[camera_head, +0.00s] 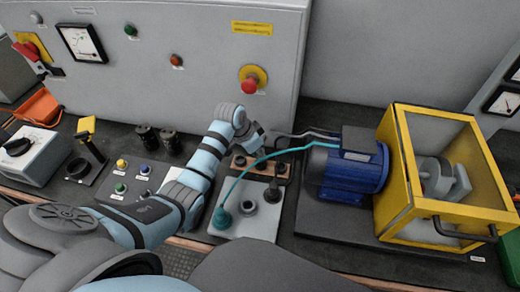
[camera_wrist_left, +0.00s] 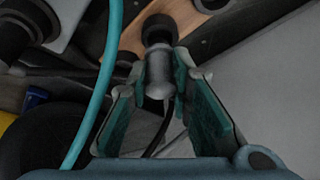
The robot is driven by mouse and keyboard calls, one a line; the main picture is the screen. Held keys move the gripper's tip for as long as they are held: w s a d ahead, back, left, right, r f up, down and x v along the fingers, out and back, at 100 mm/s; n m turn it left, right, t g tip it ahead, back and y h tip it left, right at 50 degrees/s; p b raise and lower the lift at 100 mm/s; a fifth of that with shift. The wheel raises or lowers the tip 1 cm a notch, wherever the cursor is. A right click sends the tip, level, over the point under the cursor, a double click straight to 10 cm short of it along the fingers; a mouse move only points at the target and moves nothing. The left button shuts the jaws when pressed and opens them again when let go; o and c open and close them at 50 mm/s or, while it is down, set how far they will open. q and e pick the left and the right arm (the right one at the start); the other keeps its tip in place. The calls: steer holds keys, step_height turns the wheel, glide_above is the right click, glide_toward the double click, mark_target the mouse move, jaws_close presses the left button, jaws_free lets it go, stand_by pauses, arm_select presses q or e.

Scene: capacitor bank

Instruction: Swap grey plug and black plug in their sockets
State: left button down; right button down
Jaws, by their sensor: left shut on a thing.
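My left gripper (camera_head: 257,148) is at the back edge of a wooden socket strip (camera_head: 257,171). In the left wrist view its fingers are shut on the grey plug (camera_wrist_left: 159,76), which points toward a black socket (camera_wrist_left: 158,28) on the strip. I cannot tell whether the plug's tip is inside the socket or just short of it. A black upright piece (camera_head: 272,191), which looks like the black plug, stands on the pale plate (camera_head: 262,229) in front of the strip. My right gripper is not in view.
A teal plug (camera_head: 222,217) with a teal cable stands on the plate beside a grey round socket (camera_head: 248,207). The teal cable arches close past my left gripper. A blue motor (camera_head: 345,173) and yellow cage (camera_head: 405,170) stand to the right. The grey cabinet (camera_head: 180,45) rises behind.

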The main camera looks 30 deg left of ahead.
arm_select(q)
steer(key=shift+s, duration=0.1)
steer(key=shift+f+b, duration=0.65)
steer(key=shift+f, duration=0.65)
steer(key=c, duration=1.4)
jaws_free()
steer(key=shift+o, duration=0.2)
steer(key=shift+a+r, duration=0.1)
steer(key=shift+r, duration=0.15)
steer(key=v, duration=1.1)
steer(key=shift+s+r, duration=0.25)
steer(key=shift+s, duration=0.05)
